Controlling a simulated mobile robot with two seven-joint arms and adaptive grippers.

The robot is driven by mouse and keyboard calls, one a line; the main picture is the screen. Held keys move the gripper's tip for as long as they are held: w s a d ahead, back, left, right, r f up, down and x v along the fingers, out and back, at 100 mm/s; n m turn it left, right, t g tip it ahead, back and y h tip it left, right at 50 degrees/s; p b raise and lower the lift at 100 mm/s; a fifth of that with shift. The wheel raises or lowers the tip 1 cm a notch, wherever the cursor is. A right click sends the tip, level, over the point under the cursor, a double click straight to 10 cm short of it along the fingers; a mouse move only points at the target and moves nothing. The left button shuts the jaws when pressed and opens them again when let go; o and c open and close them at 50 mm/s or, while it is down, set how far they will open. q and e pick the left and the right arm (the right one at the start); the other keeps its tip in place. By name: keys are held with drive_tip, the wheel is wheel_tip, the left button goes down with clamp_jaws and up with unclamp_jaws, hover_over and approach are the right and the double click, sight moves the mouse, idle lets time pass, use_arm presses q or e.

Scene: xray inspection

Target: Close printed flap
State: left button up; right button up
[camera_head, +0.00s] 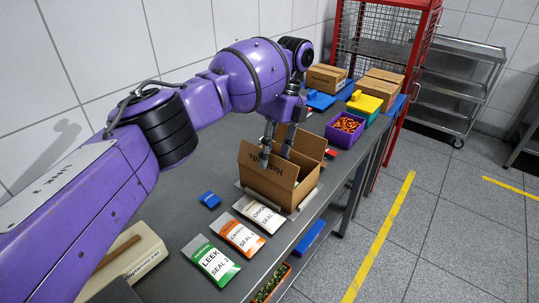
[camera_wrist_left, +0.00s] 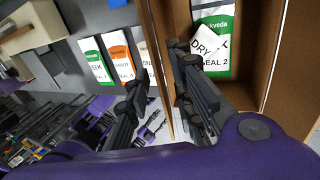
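An open cardboard box (camera_head: 283,192) stands on the grey table in the head view. Its printed flap (camera_head: 258,174) stands raised on the near-left side, with dark lettering on it. My left gripper (camera_head: 277,148) points down at the box. Its fingers are apart, and in the wrist view the gripper (camera_wrist_left: 156,65) has one finger on each side of the flap's edge (camera_wrist_left: 158,40), one over the box's inside. I cannot tell whether either finger touches the flap. Inside the box lie a green-and-white pouch (camera_wrist_left: 216,60) and a white card marked "DRY" (camera_wrist_left: 207,40). My right gripper is out of view.
Seal pouches, green (camera_head: 211,262), orange (camera_head: 237,236) and white (camera_head: 260,214), lie in front of the box. A small blue block (camera_head: 209,199) lies left. A purple bin (camera_head: 345,130) and closed boxes (camera_head: 326,78) stand behind; a red rack (camera_head: 383,35) stands at the back.

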use_arm(q)
drive_tip(key=shift+r, duration=0.15)
drive_tip(key=v, duration=0.7)
drive_tip(key=shift+r, duration=0.15)
